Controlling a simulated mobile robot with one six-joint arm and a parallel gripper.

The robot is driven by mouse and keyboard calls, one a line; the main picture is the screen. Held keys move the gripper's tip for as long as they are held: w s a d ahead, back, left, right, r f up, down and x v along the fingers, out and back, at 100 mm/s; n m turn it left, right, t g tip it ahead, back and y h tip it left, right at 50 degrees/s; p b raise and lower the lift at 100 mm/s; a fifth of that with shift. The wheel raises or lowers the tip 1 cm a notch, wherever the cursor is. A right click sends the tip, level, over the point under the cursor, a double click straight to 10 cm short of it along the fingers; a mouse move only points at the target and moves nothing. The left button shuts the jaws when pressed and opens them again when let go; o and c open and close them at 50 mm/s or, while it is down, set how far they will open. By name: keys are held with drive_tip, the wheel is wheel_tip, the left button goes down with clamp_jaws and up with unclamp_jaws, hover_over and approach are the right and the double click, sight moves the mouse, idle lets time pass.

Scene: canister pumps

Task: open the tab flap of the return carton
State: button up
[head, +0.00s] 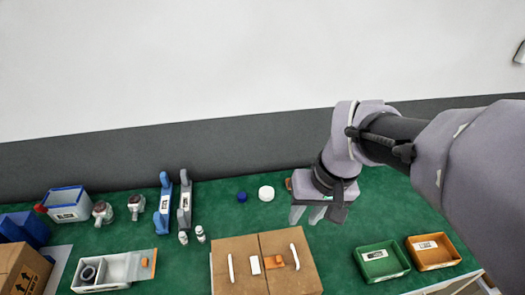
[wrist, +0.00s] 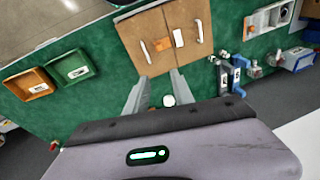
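The brown carton (head: 236,277), which I take to be the return carton, sits at the front middle of the green table. Its two top flaps look shut, meeting at a seam. An orange tab (head: 277,262), a white label (head: 255,265) and two white strip handles are on top. The wrist view shows the carton (wrist: 155,22) and orange tab (wrist: 162,44) ahead of the fingers. My gripper (head: 308,214) is above the table behind the carton, apart from it. Its fingers are spread with nothing between them, as the wrist view also shows (wrist: 160,92).
A green tray (head: 382,263) and an orange tray (head: 432,252) stand at the right. Blue and grey pumps (head: 175,205) stand left of centre. A white cap (head: 266,193) and blue cap (head: 242,197) lie behind the carton. Another carton (head: 22,270) is at the far left.

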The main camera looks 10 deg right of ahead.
drive_tip(key=w+d+f+n+g+p, duration=0.1)
drive_tip(key=w+d+f+g, duration=0.15)
drive_tip(key=d, duration=0.25)
drive_tip(key=b, duration=0.6)
hover_over(298, 249)
drive_tip(key=s+a, duration=0.1)
drive_tip(key=s, duration=0.2)
drive_tip(key=shift+t+y, duration=0.25)
drive_tip(key=shift+y, duration=0.05)
drive_tip(key=f, duration=1.7)
drive_tip(key=shift+w+a, duration=0.1)
drive_tip(key=shift+a, duration=0.1)
clamp_jaws()
